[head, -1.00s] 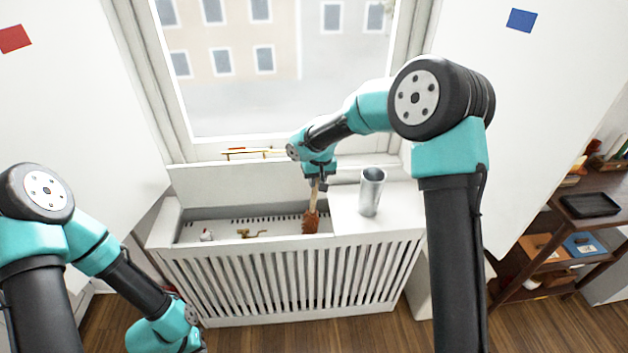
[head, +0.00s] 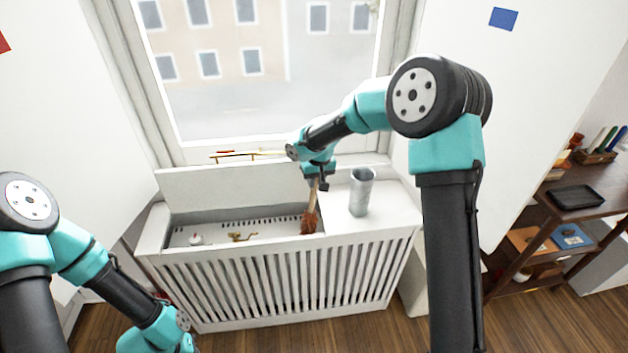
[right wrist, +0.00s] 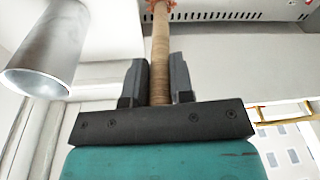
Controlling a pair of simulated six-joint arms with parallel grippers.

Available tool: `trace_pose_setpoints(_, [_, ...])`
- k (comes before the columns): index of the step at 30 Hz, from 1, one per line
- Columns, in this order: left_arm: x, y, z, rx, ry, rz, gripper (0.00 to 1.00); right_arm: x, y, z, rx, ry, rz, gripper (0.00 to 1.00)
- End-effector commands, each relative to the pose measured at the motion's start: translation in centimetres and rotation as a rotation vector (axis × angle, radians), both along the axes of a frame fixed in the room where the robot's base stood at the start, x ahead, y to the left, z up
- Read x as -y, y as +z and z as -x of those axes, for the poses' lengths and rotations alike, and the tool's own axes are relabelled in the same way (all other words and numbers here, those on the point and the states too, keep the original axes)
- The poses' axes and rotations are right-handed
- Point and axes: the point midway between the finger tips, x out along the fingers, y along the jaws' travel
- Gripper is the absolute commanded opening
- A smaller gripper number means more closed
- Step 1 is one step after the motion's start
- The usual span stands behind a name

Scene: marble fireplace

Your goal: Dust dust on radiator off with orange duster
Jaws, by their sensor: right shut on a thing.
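The orange duster (head: 309,221) hangs head down from my right gripper (head: 317,183), which is shut on its wooden handle. Its bristled head is at the right end of the open recess in the white radiator cover. In the right wrist view, the jaws (right wrist: 159,85) hold the duster's handle (right wrist: 160,50) and only a little of its orange head shows at the top edge. The radiator (head: 270,229) shows as a white slotted surface inside the recess. I cannot make out dust on it. My left arm is at the lower left, and its gripper is out of the picture.
A grey metal cylinder (head: 361,192) stands on the cover's right top, close to my right gripper. A white knob (head: 195,239) and a brass valve (head: 241,237) are in the recess. The lid (head: 230,187) stands raised behind. A dark shelf (head: 545,225) is at right.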

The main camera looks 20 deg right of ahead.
Motion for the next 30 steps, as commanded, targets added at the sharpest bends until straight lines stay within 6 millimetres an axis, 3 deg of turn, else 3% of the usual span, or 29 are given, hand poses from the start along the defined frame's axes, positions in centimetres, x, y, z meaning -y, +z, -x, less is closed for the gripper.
trace_pose_setpoints(7, [0.0,0.0,0.0,0.0,0.0,0.0,0.0,0.1,0.6,0.1,-0.003,-0.001,0.001,0.0])
trace_pose_setpoints(30, [0.0,0.0,0.0,0.0,0.0,0.0,0.0,0.0,7.8,0.0,0.0,-0.001,0.0,0.0])
